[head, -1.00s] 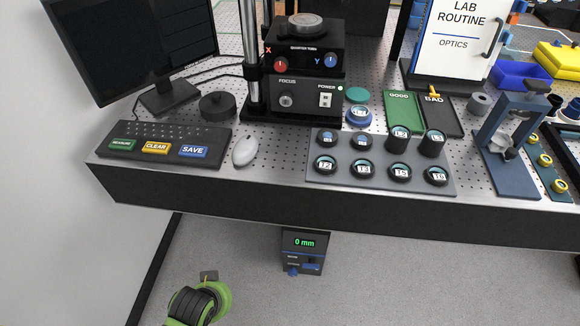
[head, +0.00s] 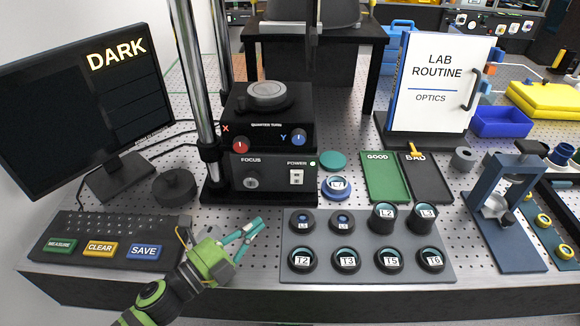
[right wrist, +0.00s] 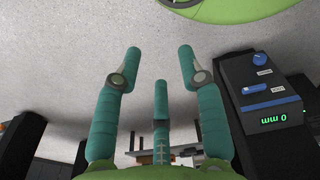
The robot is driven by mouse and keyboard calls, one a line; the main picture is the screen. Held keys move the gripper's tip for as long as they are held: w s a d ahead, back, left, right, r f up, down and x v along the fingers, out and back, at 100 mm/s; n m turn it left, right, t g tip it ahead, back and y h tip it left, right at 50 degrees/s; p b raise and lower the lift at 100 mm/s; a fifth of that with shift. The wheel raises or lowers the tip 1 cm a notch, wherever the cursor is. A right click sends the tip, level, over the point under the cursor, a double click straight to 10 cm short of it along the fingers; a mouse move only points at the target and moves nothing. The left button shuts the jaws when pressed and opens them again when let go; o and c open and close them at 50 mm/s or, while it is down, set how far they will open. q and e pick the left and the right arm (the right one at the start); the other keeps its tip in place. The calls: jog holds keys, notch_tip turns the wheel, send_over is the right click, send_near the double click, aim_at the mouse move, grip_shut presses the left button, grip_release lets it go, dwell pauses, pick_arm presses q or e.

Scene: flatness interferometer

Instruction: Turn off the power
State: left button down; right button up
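The black control box (head: 250,178) carries a white POWER rocker switch (head: 296,177) on its front right.
The monitor (head: 90,110) reads DARK. The keyboard (head: 110,238) is left of my left gripper. The grey tray (head: 350,277) with several labelled lens cells is right of it. A 0 mm display box (right wrist: 262,98) is beside my right gripper.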

aim_at(297, 178)
pick_arm(q)
jog(key=shift+d+m+h, duration=0.15)
jog(key=shift+m+h, duration=0.15)
jog(key=shift+s+r, duration=0.25)
jog(key=shift+s, duration=0.15)
jog(key=shift+w+d, duration=0.1)
jog(key=p+x, duration=0.1)
jog(key=x, duration=0.1)
jog(key=p+x, duration=0.1)
jog(key=x, duration=0.2)
jog(key=shift+r, duration=0.25)
jog(key=p+x, duration=0.1)
jog(key=x, duration=0.4)
jog(key=shift+w+d+f, duration=0.2)
jog(key=shift+w+a+p, duration=0.15)
jog(key=shift+w+p, duration=0.35)
jog(key=shift+w, duration=1.25)
pick_arm(e)
jog(key=shift+s+r, duration=0.4)
jog(key=shift+r, duration=0.3)
jog(key=shift+s+r, duration=0.35)
jog(key=shift+r, duration=0.35)
jog(key=shift+s+r, duration=0.4)
jog(key=shift+r, duration=0.3)
